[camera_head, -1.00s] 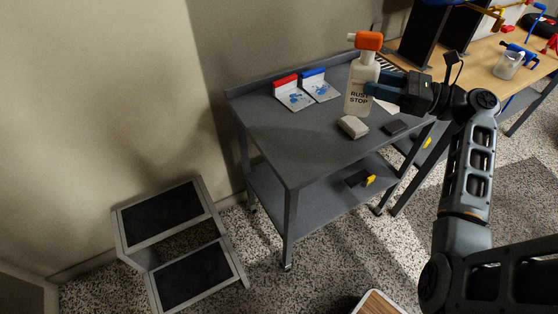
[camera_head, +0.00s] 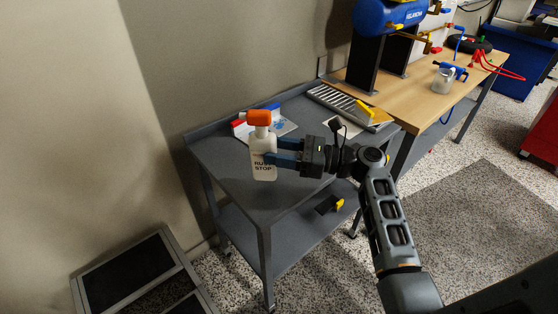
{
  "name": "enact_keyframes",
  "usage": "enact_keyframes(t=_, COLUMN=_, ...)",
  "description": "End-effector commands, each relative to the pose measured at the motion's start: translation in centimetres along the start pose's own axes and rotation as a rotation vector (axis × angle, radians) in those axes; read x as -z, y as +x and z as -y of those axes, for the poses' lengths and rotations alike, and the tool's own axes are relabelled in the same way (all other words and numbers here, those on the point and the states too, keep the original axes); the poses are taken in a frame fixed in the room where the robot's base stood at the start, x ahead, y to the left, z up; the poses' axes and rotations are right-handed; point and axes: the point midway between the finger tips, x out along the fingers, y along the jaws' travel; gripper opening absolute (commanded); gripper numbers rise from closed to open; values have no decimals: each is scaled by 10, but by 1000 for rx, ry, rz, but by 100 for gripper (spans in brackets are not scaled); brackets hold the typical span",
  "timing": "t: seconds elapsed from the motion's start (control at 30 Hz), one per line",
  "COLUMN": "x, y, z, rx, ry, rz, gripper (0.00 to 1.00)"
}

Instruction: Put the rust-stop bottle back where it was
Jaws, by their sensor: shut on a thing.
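The rust-stop bottle (camera_head: 264,170) is white with an orange spray head and black "RUST STOP" lettering. It is upright over the left part of the grey cart's top (camera_head: 228,166). My gripper (camera_head: 272,159) comes from the right and is shut on the bottle's body with its blue fingers. I cannot tell whether the bottle's base touches the cart top. The bottle partly covers the red and blue items with white sheets (camera_head: 286,125) at the cart's back.
A slatted metal tray (camera_head: 330,100) with a yellow-handled tool (camera_head: 365,108) is at the cart's back right. A wooden workbench (camera_head: 420,92) with a blue tank (camera_head: 385,16) adjoins it. A black-topped step stool (camera_head: 130,275) stands lower left. The cart's front-left top looks clear.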

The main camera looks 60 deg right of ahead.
Motion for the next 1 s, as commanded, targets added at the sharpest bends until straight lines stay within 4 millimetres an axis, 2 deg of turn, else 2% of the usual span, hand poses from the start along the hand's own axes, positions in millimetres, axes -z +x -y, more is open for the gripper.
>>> enact_keyframes(t=0.2, x=30, y=-2, z=0, rx=1, ry=2, rz=0, gripper=43)
enact_keyframes(t=0.4, x=31, y=-2, z=0, rx=-1, ry=-1, rz=0, gripper=43)
enact_keyframes(t=0.43, x=32, y=-2, z=0, rx=-1, ry=0, rz=-1, gripper=53)
enact_keyframes(t=0.7, x=31, y=-2, z=0, rx=-1, ry=0, rz=0, gripper=78)
enact_keyframes(t=1.0, x=31, y=-6, z=0, rx=0, ry=0, rz=0, gripper=78)
